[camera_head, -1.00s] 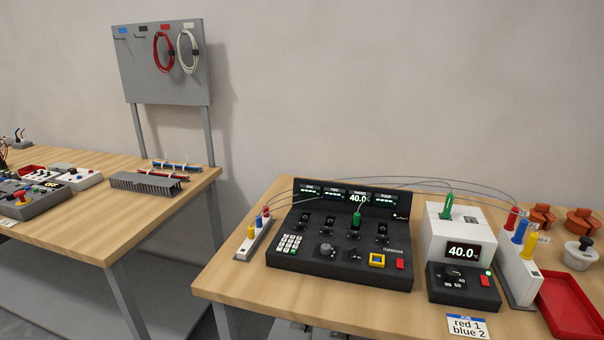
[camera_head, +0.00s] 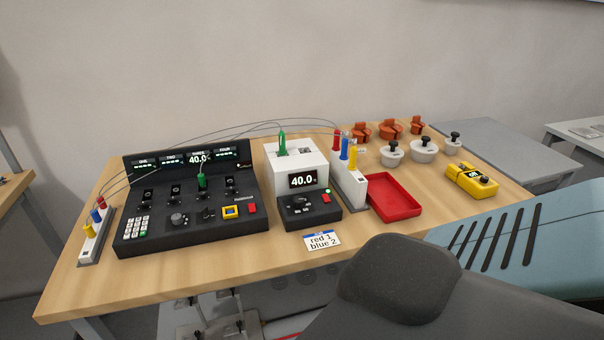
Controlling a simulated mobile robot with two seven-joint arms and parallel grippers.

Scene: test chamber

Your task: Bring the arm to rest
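Neither of my grippers can be made out. A dark grey rounded arm part of mine (camera_head: 400,280) fills the lower right, in front of the table's front edge. Its gripper end is not shown. The wooden table (camera_head: 80,285) carries a black console (camera_head: 185,235) with small displays, one reading 40.0. A white block (camera_head: 296,165) with a green probe in its top and a 40.0 display stands beside it on a black control base (camera_head: 310,215).
White holders with coloured plugs stand left (camera_head: 95,240) and centre (camera_head: 350,190). A red tray (camera_head: 395,208), a yellow meter (camera_head: 470,180), orange pieces (camera_head: 390,128) and grey knobbed weights (camera_head: 424,151) lie to the right. A label card (camera_head: 322,241) lies near the front edge. A teal slotted surface (camera_head: 530,240) covers the right.

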